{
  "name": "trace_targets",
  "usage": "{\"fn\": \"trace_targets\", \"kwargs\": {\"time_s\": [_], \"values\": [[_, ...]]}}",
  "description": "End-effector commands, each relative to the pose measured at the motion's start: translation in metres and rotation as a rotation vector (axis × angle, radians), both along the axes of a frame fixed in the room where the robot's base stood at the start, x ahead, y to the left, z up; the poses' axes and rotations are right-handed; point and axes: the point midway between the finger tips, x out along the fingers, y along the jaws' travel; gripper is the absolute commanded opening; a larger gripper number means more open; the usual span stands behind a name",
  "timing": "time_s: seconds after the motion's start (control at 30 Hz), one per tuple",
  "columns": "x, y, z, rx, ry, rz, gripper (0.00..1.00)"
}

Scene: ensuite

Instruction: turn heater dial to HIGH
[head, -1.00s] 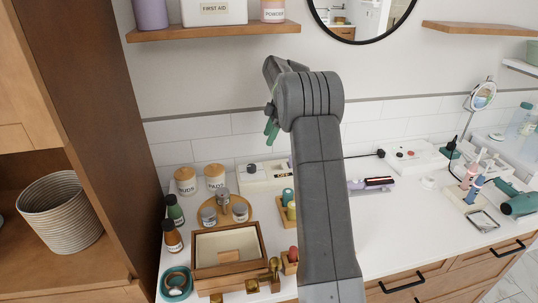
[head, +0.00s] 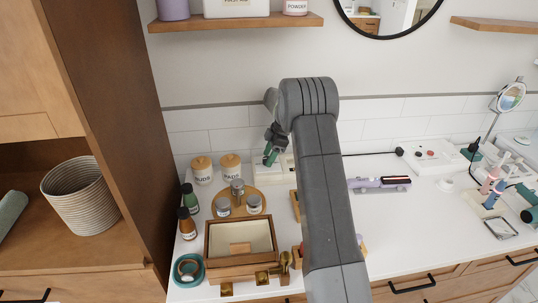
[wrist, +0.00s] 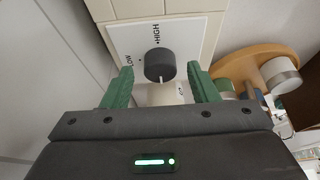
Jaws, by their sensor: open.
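The heater dial (wrist: 160,65) is a round dark grey knob on a white panel (wrist: 190,30) marked LOW and HIGH, in the wrist view. A pale pointer line on the knob faces down in the picture, away from HIGH; a third mark to its lower right is hard to read. My gripper (wrist: 161,78) is open, with one green finger on each side of the dial, apart from it as far as I can tell. In the head view my gripper (head: 271,154) hangs over the white heater box (head: 253,169) and hides its dial.
A round wooden tray (head: 262,203) with jars stands close by, and a wooden box (head: 240,240) sits in front. Lidded jars (head: 203,170) are to the left. A hair straightener (head: 380,183) and another white box with knobs (head: 428,155) lie to the right.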

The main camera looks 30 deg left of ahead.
Motion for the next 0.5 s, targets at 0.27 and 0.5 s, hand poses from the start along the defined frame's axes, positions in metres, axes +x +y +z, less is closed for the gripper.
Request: {"fn": "trace_targets", "kwargs": {"time_s": [0.27, 0.5], "values": [[-0.0017, 0.0019, -0.0060, 0.000, 0.000, 0.000, 0.54], [-0.0016, 0.0018, -0.0056, 0.000, 0.000, 0.000, 0.26]]}}
